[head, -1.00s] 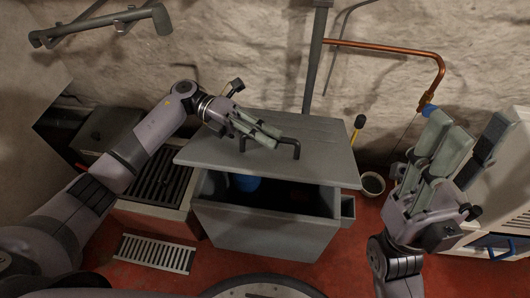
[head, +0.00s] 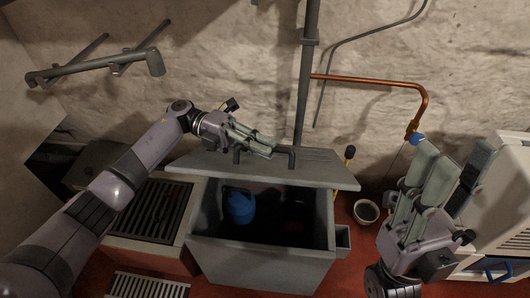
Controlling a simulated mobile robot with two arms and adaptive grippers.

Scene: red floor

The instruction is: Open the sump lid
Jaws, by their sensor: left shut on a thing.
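The grey sump lid (head: 325,168) is tilted up at the back of the grey sump box (head: 262,262), whose front and middle are uncovered. A blue object (head: 240,208) sits inside on the left, and the rest of the interior is dark. A dark bar handle (head: 292,158) stands on the lid. My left gripper (head: 272,150) is shut on the handle, at its left and middle part. My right gripper (head: 438,165) is raised at the right, away from the lid, with its fingers pointing up; its gap is hard to judge.
A copper pipe (head: 370,80) and a grey vertical pipe (head: 305,90) run along the back wall. A small round pot (head: 366,211) stands right of the box. A grated unit (head: 155,215) is at left, a white cabinet (head: 508,200) at right.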

